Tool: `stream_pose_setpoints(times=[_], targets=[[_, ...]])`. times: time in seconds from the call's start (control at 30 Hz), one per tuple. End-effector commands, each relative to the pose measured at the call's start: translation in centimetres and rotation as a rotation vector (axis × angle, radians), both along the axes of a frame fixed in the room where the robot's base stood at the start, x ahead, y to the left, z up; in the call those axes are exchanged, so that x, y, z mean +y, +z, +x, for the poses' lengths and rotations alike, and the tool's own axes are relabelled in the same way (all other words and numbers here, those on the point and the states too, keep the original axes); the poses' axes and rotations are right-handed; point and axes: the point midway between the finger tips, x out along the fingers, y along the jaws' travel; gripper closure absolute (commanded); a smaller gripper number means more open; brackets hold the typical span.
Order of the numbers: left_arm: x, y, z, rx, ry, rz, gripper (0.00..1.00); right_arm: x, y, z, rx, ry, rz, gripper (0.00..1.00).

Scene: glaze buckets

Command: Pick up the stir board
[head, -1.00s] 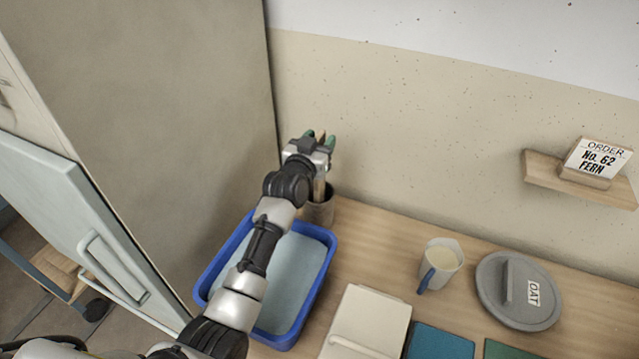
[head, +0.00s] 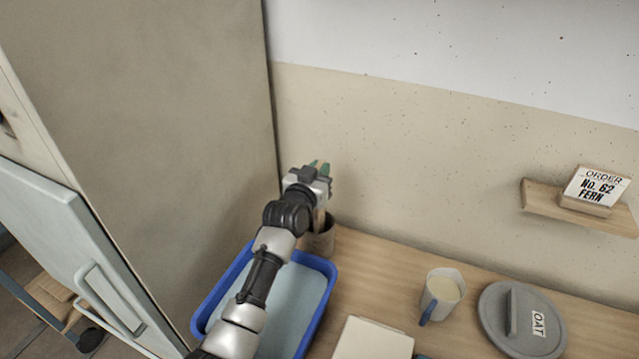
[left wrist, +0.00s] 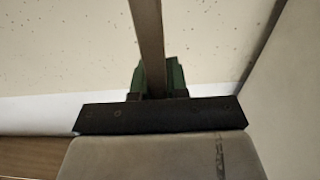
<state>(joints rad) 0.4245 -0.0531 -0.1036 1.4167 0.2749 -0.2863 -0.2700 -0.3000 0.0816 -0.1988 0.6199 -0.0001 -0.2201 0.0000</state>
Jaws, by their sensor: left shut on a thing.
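The stir board (left wrist: 148,40) is a narrow, flat wooden strip running up between the green fingertips in the left wrist view. In the head view a slim part of it (head: 319,217) shows below my gripper, at the mouth of a grey-brown pot (head: 320,240). My left gripper (head: 320,168) is above the pot and shut on the board. The fingers and wrist hide most of the board in the head view, and its lower end is hidden in the pot. My right gripper is not in view.
A blue tub (head: 322,312) with pale contents lies under my left arm. A tall cabinet side (head: 170,130) stands close on the left, with the wall behind. A mug (head: 441,290) and a grey lid marked OAT (head: 500,335) stand farther right on the wooden counter.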

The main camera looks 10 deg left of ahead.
Motion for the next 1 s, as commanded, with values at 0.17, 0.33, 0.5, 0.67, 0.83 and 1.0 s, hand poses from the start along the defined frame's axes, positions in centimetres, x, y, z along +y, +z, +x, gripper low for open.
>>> stream_pose_setpoints(times=[0.17, 0.33, 0.5, 0.67, 0.83, 1.0], targets=[[0.0, 2.0, 0.0, -0.007, 0.001, 0.0, 1.0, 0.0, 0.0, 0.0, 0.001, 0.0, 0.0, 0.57], [-0.1, 5.0, 0.0, -0.008, 0.0, -0.002, 1.0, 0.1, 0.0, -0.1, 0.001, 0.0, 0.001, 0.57], [0.0, 8.4, 0.0, -0.008, 0.001, -0.002, 1.0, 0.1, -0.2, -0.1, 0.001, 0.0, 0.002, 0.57], [0.0, 11.5, 0.0, -0.008, 0.001, -0.002, 1.0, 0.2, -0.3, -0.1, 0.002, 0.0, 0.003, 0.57], [0.0, 14.3, 0.0, -0.007, 0.001, 0.0, 1.0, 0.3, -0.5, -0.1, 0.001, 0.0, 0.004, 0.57], [0.0, 16.5, 0.0, -0.007, 0.0, -0.001, 1.0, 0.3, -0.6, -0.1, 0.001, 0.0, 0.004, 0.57]])
